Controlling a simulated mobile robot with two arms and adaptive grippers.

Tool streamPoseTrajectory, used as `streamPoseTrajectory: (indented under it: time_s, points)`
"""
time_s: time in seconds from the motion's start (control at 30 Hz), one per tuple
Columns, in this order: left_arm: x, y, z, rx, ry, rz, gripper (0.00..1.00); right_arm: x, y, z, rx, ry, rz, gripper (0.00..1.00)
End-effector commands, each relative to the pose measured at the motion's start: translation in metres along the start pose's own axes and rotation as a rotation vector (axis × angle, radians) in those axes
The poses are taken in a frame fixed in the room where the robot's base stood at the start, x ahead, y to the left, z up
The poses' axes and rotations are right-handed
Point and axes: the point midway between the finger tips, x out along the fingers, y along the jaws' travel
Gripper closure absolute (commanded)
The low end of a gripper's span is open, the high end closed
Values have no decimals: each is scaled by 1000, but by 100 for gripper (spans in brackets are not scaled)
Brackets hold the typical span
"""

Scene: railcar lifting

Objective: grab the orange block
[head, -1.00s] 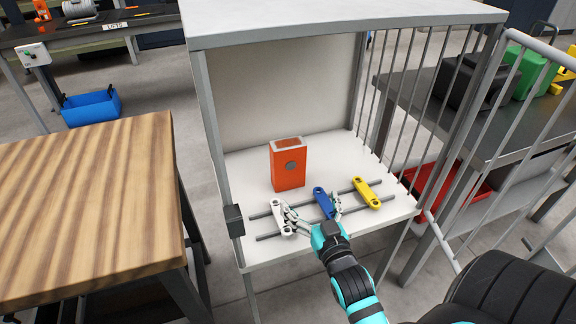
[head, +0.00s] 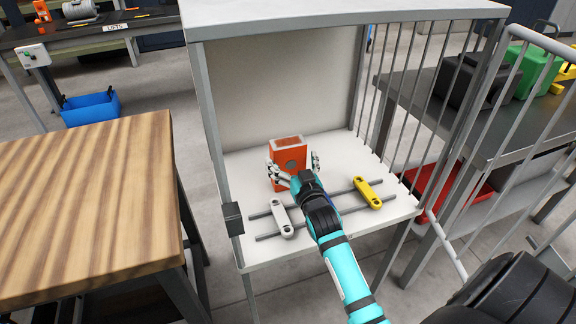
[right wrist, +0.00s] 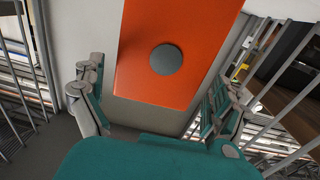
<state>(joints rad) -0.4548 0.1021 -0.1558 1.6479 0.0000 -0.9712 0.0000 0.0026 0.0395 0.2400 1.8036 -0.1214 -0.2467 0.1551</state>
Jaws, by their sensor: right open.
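The orange block (head: 289,153) stands upright on the white shelf of the caged cabinet. It has a grey round spot on its front face. In the right wrist view the orange block (right wrist: 185,45) fills the upper middle, between the two fingers. My right gripper (head: 294,166) is open, with one finger at the left side of the block and the other at its right. A gap shows between the right finger and the block in the head view; whether the left finger touches it I cannot tell. My left gripper is not in view.
Two grey rails (head: 335,204) cross the shelf front, with a white link (head: 283,221) and a yellow link (head: 368,193) on them. My right arm hides most of the blue link between. Vertical bars (head: 408,110) close the cabinet's right side. A wooden table (head: 90,200) stands left.

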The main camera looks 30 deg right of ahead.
Motion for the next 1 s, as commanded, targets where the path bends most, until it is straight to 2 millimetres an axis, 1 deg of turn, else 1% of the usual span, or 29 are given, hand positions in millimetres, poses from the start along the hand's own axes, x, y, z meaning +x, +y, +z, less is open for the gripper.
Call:
streamPoseTrajectory:
  time_s: [0.03, 0.1, 0.2, 0.43, 0.47, 0.9, 0.93, 1.0]
  points:
    - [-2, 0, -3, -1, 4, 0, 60, 9, 0, 0, 0, 1, 0, 0]
    - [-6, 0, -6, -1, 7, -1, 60, 18, 0, 1, 1, 0, -1, 0]
    - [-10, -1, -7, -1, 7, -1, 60, 25, 0, 1, 0, -1, -1, 0]
    - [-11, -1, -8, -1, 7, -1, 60, 26, 0, 0, 0, -1, -1, 0]
    - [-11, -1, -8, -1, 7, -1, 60, 26, 0, 0, 0, -1, 0, 3]
    - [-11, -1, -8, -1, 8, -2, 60, 26, 0, 0, 0, -1, 0, 60]
    - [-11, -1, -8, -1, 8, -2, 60, 26, 0, 0, 0, -1, 0, 62]
    - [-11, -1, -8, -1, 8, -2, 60, 26, 0, 0, 0, -1, 0, 62]
